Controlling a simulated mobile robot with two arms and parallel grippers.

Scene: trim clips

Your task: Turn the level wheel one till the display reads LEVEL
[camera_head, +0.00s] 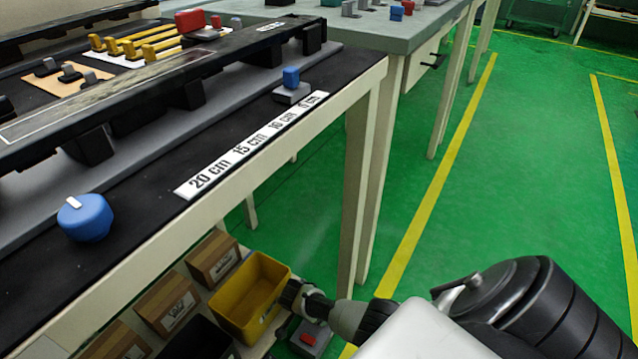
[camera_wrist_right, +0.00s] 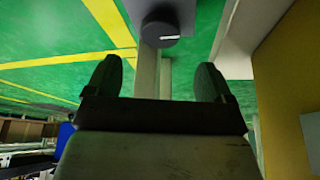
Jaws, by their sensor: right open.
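A blue round knob (camera_head: 85,217) with a white mark on top sits at the front left of the black bench top. I cannot tell whether it is level wheel one. No display reading LEVEL is readable in either view. My right gripper (camera_head: 290,294) is low beside the bench front, near a yellow bin and well below the knob. In the right wrist view, its two dark fingers (camera_wrist_right: 160,63) are apart with nothing held between them. A grey round disc (camera_wrist_right: 160,29) shows beyond the fingertips; what it belongs to is unclear. My left gripper is out of view.
A 20 to 5 cm scale strip (camera_head: 250,146) runs along the bench edge. A small blue piece (camera_head: 291,77) stands on a grey base. Under the bench are cardboard boxes (camera_head: 213,258) and the yellow bin (camera_head: 250,297). Open green floor (camera_head: 530,150) lies to the right.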

